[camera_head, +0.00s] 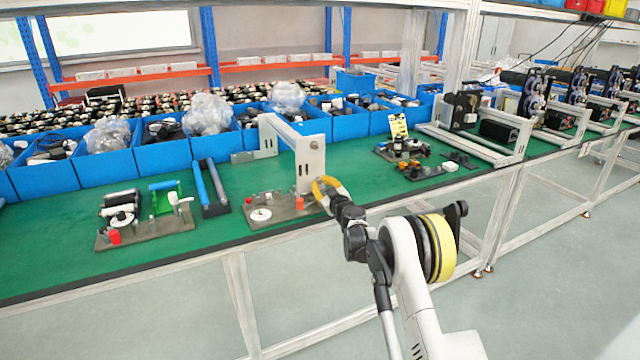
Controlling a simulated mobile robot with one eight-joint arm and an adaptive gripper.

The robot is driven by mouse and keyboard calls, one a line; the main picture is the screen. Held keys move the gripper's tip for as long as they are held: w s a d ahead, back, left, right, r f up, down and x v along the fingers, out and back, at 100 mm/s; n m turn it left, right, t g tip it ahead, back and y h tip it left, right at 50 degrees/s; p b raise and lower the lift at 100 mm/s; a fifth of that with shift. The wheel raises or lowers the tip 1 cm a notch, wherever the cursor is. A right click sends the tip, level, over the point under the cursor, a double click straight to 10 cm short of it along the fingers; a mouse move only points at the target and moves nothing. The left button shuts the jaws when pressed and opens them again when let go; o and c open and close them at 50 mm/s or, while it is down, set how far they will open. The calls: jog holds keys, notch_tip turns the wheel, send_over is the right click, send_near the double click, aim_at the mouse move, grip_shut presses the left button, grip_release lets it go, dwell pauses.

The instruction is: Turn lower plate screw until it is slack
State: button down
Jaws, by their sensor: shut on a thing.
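A grey base plate (282,214) lies on the green bench top near its front edge. It carries a white disc (260,215), a small red-orange part (299,202) and an upright metal plate (309,165) with dark slots. My gripper (322,192) is at the right end of this fixture, low beside the foot of the upright plate. It is shut on a small part there. The yellow ring and dark wrist hide the fingertips and what they hold. The lower plate screw is too small or covered to make out.
A second fixture (143,229) with a white disc and red knob stands left, beside a dark tray with blue rollers (209,188). Small parts (410,160) lie to the right. Blue bins (163,155) line the back. The bench's front edge runs just below my gripper.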

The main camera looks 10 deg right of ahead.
jog(key=c, duration=1.5)
grip_release()
jog(key=shift+o, duration=0.2)
jog(key=m, duration=0.5)
jog(key=shift+m, duration=0.3)
jog(key=m, duration=0.4)
